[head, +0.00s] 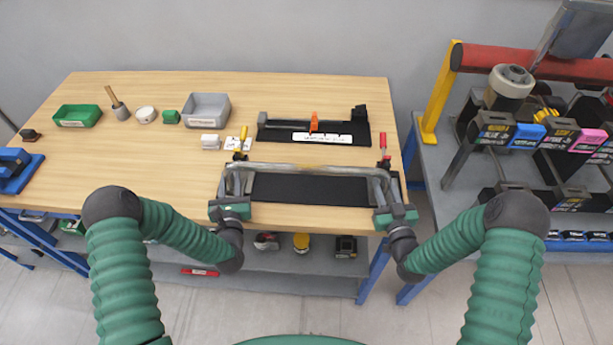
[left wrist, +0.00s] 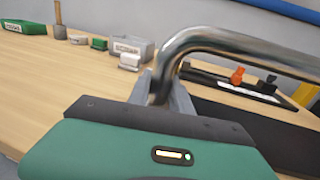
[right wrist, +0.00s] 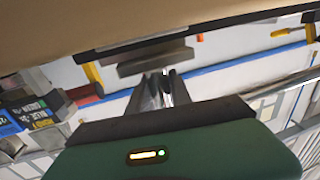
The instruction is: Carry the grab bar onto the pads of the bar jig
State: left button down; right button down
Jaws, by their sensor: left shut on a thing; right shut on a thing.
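The grab bar (head: 310,167) is a shiny metal tube with bent ends, held level across the front right of the bench. The bar jig (head: 310,190) is a black plate under and behind it, with a yellow-handled clamp (head: 243,138) on the left and a red-handled clamp (head: 383,146) on the right. My left gripper (head: 231,195) is shut on the bar's left leg, also seen in the left wrist view (left wrist: 165,92). My right gripper (head: 390,202) is shut on the right leg. The pads are hidden; I cannot tell whether the bar touches them.
A black fixture with an orange part (head: 314,122) lies behind the jig. A grey bin (head: 206,108), a green tray (head: 78,116) and small items stand at the back left. The bench's middle left is clear. A grey rack table (head: 460,150) stands to the right.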

dwell(0.3)
pick_arm(q)
jog(key=shift+w+r+p, duration=0.1)
jog(key=shift+r+p, duration=0.3)
jog(key=shift+p, duration=0.05)
pick_arm(e)
jog(key=shift+w+r, duration=0.1)
jog(key=shift+r, duration=0.35)
